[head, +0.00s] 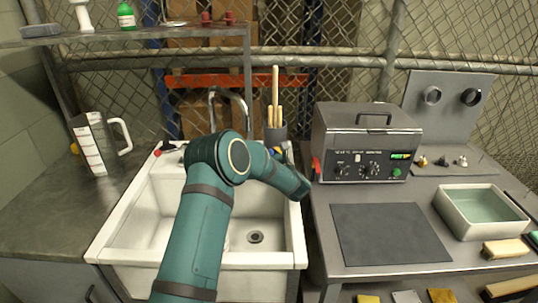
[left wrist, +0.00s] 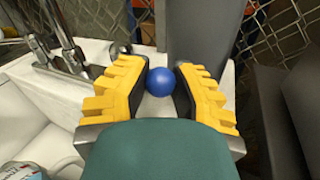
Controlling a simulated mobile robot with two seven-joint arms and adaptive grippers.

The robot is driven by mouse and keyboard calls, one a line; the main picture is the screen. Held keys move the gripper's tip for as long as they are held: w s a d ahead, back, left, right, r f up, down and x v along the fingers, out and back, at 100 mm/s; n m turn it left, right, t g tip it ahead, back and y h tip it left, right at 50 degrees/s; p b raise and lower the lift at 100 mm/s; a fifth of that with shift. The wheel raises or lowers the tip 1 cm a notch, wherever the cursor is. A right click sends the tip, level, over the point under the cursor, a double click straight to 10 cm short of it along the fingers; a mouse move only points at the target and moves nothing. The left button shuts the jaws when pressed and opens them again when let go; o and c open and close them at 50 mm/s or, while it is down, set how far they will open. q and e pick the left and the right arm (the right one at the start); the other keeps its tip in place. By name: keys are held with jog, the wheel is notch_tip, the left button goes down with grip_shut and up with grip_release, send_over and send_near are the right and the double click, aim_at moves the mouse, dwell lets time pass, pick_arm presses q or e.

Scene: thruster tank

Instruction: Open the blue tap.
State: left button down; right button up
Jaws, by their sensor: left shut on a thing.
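The blue tap's round knob (left wrist: 160,82) sits between the two yellow fingers of my left gripper (left wrist: 162,72) in the left wrist view. The black inner pads are close on both sides of it, and the gripper is shut on it. In the head view my left arm reaches over the white sink (head: 140,215) to its back right corner. There the arm hides most of the gripper and tap. The curved metal spout (head: 230,93) stands behind my arm. A red tap (head: 165,147) is at the sink's back left. My right gripper is not in view.
A grey holder (head: 275,136) with wooden-handled tools stands close behind the blue tap. A metal bath unit (head: 365,140) is to the right on the bench. A measuring jug (head: 98,143) stands on the left counter. A wire fence closes the back.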

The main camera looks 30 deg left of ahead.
pick_arm(q)
jog(key=shift+r, duration=0.1)
jog(key=c, duration=0.7)
grip_release()
jog(key=shift+c, duration=0.2)
jog(key=v, duration=1.2)
